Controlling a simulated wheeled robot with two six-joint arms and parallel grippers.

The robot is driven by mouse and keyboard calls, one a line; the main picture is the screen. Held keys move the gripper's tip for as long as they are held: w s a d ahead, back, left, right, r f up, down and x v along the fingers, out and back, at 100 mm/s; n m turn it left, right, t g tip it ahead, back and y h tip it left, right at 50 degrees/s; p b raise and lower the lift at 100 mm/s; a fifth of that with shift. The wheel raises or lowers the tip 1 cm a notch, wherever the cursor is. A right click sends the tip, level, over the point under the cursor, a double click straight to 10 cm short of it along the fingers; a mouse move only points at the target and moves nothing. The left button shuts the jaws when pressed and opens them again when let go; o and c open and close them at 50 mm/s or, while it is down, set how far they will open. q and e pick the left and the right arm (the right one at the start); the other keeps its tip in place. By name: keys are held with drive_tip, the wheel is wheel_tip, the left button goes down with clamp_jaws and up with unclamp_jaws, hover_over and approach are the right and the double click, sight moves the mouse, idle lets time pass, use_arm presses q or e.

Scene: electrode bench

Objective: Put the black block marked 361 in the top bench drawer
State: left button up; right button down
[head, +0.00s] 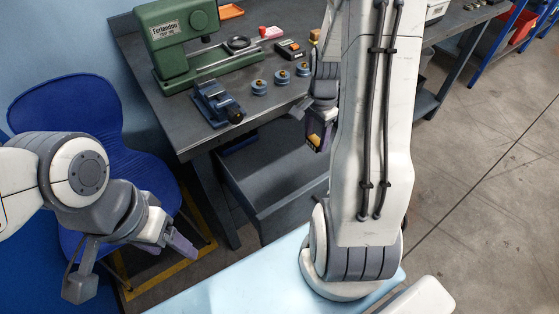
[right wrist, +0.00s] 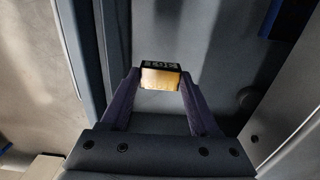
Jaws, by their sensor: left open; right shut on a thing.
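The block (right wrist: 160,78) is in my right gripper (right wrist: 158,88), with a black marked face and a plain tan face showing in the right wrist view; the marking is too small to read surely. In the head view my right gripper (head: 320,142) hangs at the bench front, shut on the block, whose yellowish part (head: 314,139) shows. It is over the open bench drawer (head: 262,206), with the grey drawer floor (right wrist: 170,35) below it in the wrist view. My left gripper (head: 180,243) is open and empty, low at the left, away from the bench.
The bench top (head: 150,68) carries a green machine (head: 175,38), a blue vise (head: 217,103), several round blue pieces (head: 259,88) and a dark meter (head: 290,48). A blue chair (head: 70,100) stands left of the bench. My right arm hides the drawer's right part.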

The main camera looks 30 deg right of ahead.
wheel_tip(320, 180, down, 6)
drive_tip(key=b, duration=0.4)
hover_over(309, 179)
wheel_tip(309, 179, down, 6)
drive_tip(key=shift+f, duration=0.15)
use_arm(q)
wheel_tip(309, 179, down, 7)
drive_tip(key=shift+r+b, duration=0.15)
drive_tip(key=shift+b, duration=0.3)
use_arm(e)
drive_tip(key=shift+f, duration=2)
drive_tip(key=shift+f, duration=0.2)
drive_tip(key=shift+c, duration=0.6)
unclamp_jaws()
drive_tip(key=shift+r, duration=0.15)
